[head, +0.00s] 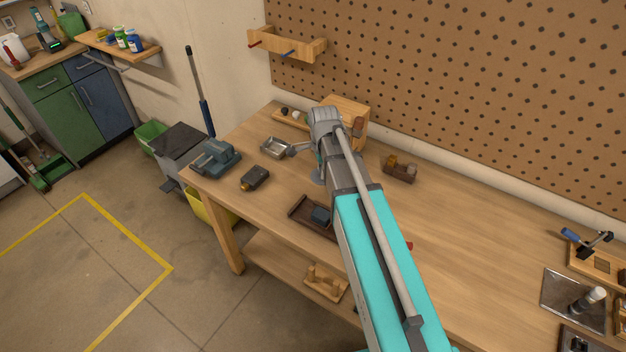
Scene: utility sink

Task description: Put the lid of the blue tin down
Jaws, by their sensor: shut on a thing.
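A small dark blue tin (320,215) sits in a brown tray (298,208) near the front edge of the workbench, partly covered by my arm. My gripper (317,172) is behind and above the tray, mostly hidden by my arm links. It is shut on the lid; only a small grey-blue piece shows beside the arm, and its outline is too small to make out. I cannot tell how far it is above the bench.
A metal dish (275,148), a dark block (255,178) and a blue-grey vise (215,158) stand on the left of the workbench (455,235). A wooden holder (399,169) stands right of my arm. The bench's right middle is clear.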

